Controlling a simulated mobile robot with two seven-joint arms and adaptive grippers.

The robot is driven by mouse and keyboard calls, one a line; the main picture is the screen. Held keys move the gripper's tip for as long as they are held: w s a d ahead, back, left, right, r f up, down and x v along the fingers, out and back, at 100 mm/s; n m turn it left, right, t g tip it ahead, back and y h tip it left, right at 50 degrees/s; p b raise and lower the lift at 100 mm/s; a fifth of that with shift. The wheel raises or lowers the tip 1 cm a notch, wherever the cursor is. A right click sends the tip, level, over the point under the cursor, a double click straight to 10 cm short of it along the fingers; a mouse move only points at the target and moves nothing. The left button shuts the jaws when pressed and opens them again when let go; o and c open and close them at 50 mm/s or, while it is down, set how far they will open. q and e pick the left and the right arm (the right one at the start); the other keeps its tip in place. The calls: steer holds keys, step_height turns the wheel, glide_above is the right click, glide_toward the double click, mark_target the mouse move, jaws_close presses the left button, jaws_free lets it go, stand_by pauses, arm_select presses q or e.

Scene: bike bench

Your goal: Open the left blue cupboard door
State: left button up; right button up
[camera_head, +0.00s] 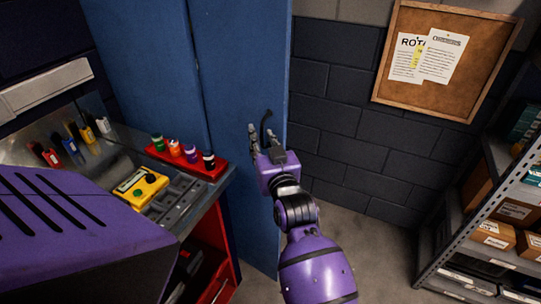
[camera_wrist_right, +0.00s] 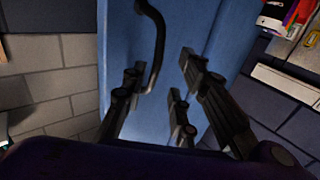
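A tall blue cupboard stands at the upper middle of the head view, with a vertical seam between its left panel (camera_head: 150,60) and its right panel (camera_head: 240,75). A dark curved handle (camera_head: 267,122) is on the right panel, near its right edge. My right gripper (camera_head: 264,143) is at this handle, with its fingers apart. In the right wrist view the gripper (camera_wrist_right: 160,75) is open in front of the blue panel (camera_wrist_right: 185,25). The handle (camera_wrist_right: 157,40) reaches down between the fingers, closer to the left one. I cannot tell whether they touch. My left gripper is not in view.
A workbench with a red rack of small bottles (camera_head: 192,158), a yellow device (camera_head: 140,187) and a grey tray (camera_head: 180,200) stands left of the gripper. A metal shelf with boxes (camera_head: 500,235) is at right. A corkboard (camera_head: 440,60) hangs on the brick wall. Some floor between is clear.

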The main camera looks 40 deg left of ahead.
steer(key=v, duration=0.9)
steer(key=shift+d, duration=0.2)
steer(key=shift+s, duration=0.1)
